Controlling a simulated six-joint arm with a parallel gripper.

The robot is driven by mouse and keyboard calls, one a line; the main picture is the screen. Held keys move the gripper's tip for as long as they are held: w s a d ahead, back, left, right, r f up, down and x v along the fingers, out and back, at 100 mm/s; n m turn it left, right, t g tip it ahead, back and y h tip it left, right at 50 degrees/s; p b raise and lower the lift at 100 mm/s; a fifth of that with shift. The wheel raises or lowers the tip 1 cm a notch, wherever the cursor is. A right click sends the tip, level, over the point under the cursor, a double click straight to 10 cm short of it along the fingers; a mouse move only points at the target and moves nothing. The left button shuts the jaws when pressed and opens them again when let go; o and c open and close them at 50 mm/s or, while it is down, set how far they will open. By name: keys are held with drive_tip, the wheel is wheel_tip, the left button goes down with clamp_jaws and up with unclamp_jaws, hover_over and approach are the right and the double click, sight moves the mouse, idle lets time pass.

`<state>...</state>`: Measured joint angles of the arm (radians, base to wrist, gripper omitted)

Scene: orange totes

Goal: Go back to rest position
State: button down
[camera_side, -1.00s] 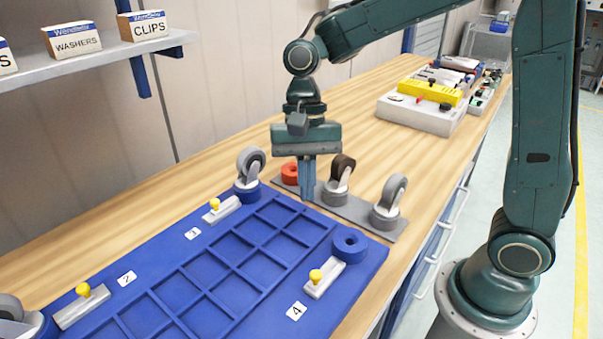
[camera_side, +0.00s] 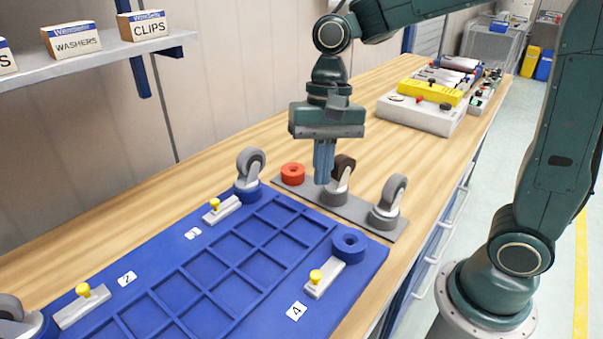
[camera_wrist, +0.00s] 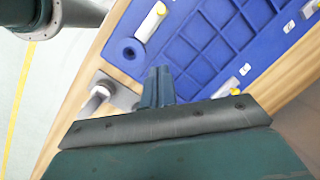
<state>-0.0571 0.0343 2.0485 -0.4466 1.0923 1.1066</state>
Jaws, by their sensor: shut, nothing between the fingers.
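My gripper (camera_side: 324,162) is shut and empty. It points down above the grey strip (camera_side: 352,209) on the bench, in front of part of the dark-wheeled caster (camera_side: 341,185) in the side view. In the wrist view the fingers (camera_wrist: 157,86) are together, with the blue tray (camera_wrist: 205,50) beyond them. The strip also bears a red ring (camera_side: 293,173) at its left end and a grey-wheeled caster (camera_side: 391,203) at its right end; that grey caster also shows in the wrist view (camera_wrist: 98,98).
The blue tray (camera_side: 372,262) has a grey caster (camera_side: 250,172) at its far corner, an empty blue ring socket (camera_side: 350,243) and yellow-knobbed clamps (camera_side: 322,278). A control box (camera_side: 420,114) stands farther back. The wooden bench between is clear. A shelf (camera_side: 100,57) holds boxes at upper left.

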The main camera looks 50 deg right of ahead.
drive_tip(key=s+d+r+n+t+h, duration=0.1)
drive_tip(key=s+d+r+n+t, duration=0.1)
drive_tip(key=s, duration=0.4)
drive_tip(key=s+d+r+n+t+h, duration=0.1)
drive_tip(key=s+d+r+n+t, duration=0.1)
drive_tip(key=s+d+n+t, duration=0.2)
drive_tip(key=shift+s+d+n+t, duration=0.3)
drive_tip(key=shift+s+d+n, duration=0.5)
drive_tip(key=shift+s+d, duration=0.45)
